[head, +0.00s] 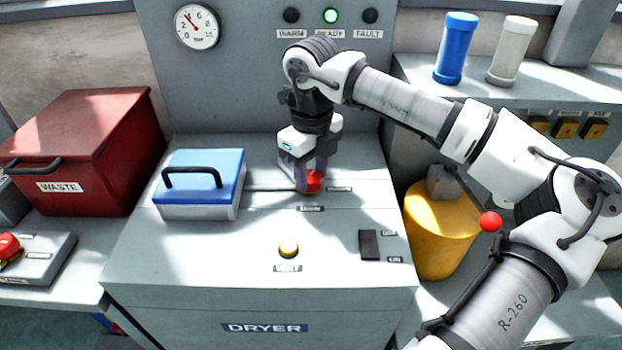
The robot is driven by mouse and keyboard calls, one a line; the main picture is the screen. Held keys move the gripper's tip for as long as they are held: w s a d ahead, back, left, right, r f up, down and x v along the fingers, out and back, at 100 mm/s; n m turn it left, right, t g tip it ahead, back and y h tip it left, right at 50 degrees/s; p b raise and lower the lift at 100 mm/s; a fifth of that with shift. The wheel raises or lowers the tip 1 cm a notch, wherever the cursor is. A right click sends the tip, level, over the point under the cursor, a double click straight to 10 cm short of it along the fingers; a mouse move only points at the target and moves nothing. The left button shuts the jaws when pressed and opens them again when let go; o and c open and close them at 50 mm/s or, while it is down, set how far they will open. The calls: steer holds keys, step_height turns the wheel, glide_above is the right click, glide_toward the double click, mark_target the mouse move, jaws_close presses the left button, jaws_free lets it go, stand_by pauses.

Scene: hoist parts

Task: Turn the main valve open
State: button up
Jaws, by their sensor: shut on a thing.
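My gripper (308,184) points down over the dryer's top (215,250) and is shut on a red knob (314,182). The fingers hide part of the knob. A thin dark line runs left from the knob towards the blue-lidded box; I cannot tell whether it is a rod or a slot. No label reading main valve is legible. A red ball (491,222) shows at the right, seemingly on a dark rod by the yellow tank (437,240); my arm hides part of that area.
A blue-lidded box (203,182) with a black handle stands left of my gripper. A yellow button (288,250) and a dark switch (369,245) sit in front. A red waste bin (90,150) is at left. The green READY lamp (330,16) is lit.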

mark_target(312, 176)
steer(key=n+b, duration=0.1)
steer(key=n, duration=0.5)
steer(key=shift+w+b, duration=0.1)
steer(key=shift+b, duration=0.3)
steer(key=shift+n, duration=0.3)
steer(key=o, duration=1)
steer(key=shift+r, duration=0.1)
step_height(312, 176, up, 14)
steer(key=shift+f, duration=0.15)
